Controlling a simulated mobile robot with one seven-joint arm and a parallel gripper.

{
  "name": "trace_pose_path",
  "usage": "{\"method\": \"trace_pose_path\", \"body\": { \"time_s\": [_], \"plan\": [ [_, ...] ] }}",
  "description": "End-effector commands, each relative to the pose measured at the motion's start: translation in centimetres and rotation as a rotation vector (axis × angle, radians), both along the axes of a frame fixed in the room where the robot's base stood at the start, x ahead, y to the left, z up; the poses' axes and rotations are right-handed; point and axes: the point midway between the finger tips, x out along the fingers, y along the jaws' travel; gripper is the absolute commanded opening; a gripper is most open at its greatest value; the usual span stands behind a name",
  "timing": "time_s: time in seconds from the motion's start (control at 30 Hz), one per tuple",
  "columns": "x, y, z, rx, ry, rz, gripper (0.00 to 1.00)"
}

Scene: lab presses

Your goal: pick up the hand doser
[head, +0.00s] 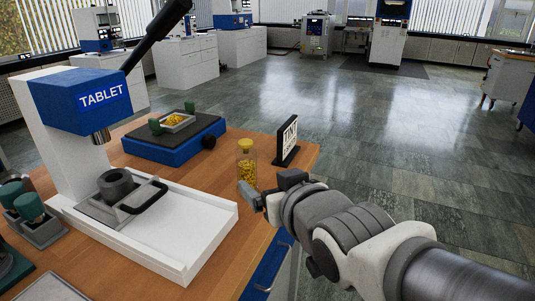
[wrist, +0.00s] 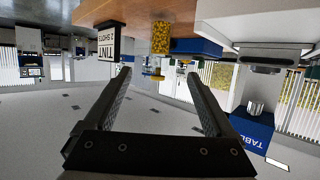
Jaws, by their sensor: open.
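I cannot tell for sure which thing is the hand doser. Green-topped pieces (head: 29,206) stand in a dark grey holder at the left edge of the head view. A clear jar (head: 246,168) with yellow pellets and a yellow cap stands upright near the bench's right edge. My gripper (head: 257,203) is open and empty, close to the jar on its near side in the head view. In the wrist view, where the scene is upside down, my gripper (wrist: 160,82) has its fingers wide apart. The jar (wrist: 161,38) shows beyond them, between the fingertips.
A white and blue tablet press (head: 85,95) with a black lever and white base stands on the wooden bench (head: 268,150). A blue scale (head: 175,150) bears a tray of yellow pellets. A black sign (head: 287,142) stands right of the jar.

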Motion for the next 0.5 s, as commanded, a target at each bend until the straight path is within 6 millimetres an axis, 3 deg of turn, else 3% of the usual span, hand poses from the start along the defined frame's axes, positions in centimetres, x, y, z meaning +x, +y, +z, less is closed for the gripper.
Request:
{"method": "trace_pose_path", "body": {
  "time_s": [0.5],
  "plan": [
    [3.9,1.8,-1.3,-0.002,0.006,-0.003,0.89]
  ]
}}
